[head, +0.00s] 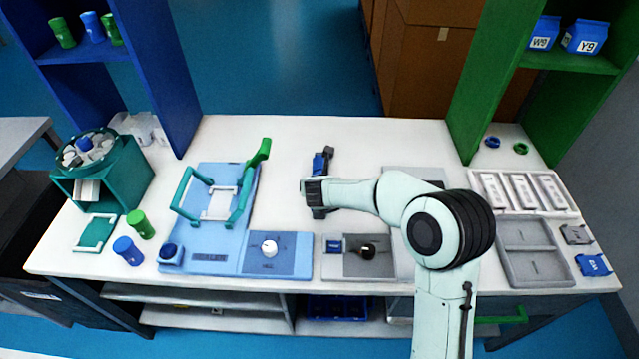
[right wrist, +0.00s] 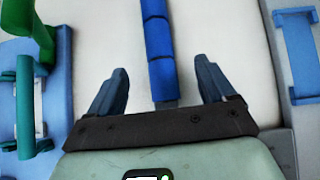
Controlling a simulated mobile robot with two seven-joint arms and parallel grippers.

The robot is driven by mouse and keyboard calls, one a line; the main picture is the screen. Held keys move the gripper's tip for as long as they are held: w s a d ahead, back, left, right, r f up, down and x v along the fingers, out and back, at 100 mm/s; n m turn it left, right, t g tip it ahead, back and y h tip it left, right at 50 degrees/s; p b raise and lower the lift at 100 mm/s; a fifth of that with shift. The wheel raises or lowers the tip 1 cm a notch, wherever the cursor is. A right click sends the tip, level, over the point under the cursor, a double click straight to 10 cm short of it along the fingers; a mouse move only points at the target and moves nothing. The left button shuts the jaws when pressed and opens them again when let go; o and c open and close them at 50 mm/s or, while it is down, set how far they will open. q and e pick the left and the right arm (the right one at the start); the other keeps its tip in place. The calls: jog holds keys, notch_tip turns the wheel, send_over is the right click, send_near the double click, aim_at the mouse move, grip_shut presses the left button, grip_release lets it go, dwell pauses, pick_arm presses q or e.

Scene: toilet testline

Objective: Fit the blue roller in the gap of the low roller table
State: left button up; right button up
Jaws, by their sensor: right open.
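The blue roller (head: 319,164) lies lengthwise on the white bench, pointing away from me, partly hidden under my right gripper. In the right wrist view the segmented blue roller (right wrist: 159,45) runs down from the top edge, its grey end between the fingers. My right gripper (right wrist: 160,88) is open, with one finger on each side of the roller and clear space on both sides. In the head view my right gripper (head: 315,190) hangs over the roller. I cannot make out the low roller table or its gap for certain. My left gripper is not in view.
The blue fixture (head: 205,245) with teal handles and a raised green lever (head: 259,152) stands to the left. A blue frame (right wrist: 302,58) lies at right in the wrist view. Grey trays (head: 530,268) are further right. Bare bench surrounds the roller.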

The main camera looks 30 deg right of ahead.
jog(key=x, duration=0.6)
jog(key=p+x, duration=0.1)
jog(key=x, duration=0.4)
jog(key=shift+w+a+f, duration=0.15)
jog(key=shift+w, duration=0.05)
jog(key=shift+s, duration=0.1)
jog(key=c, duration=1.5)
